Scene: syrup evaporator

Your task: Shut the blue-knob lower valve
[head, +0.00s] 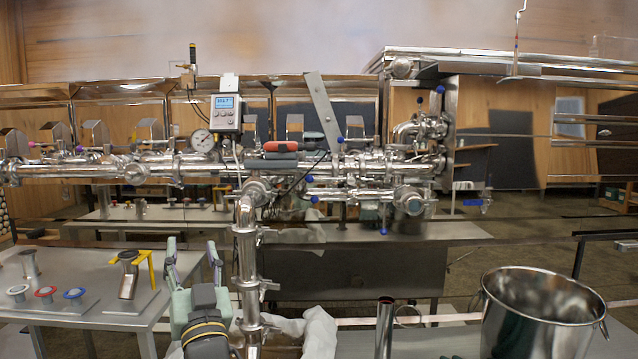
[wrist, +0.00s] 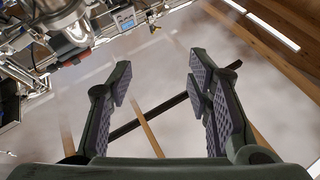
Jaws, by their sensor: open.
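Several blue knobs sit on the steel pipework. In the head view, two lower ones are at the left end of the lower pipe branch, one (head: 310,179) above another (head: 314,199). Another blue knob (head: 383,231) hangs below that branch, near the round steel fitting (head: 414,203). I cannot tell which is the task's lower valve. My gripper (head: 192,247) is low in front of the pipework, left of the vertical pipe and apart from the blue knobs. In the wrist view its fingers (wrist: 158,68) are spread, with nothing between them; no blue knob is clear there.
A vertical steel pipe (head: 247,270) stands right beside my gripper. A table (head: 95,312) with small fittings is at left, and a large steel pot (head: 540,315) at front right. A digital meter (head: 226,112) and round gauge (head: 202,140) sit above the pipes.

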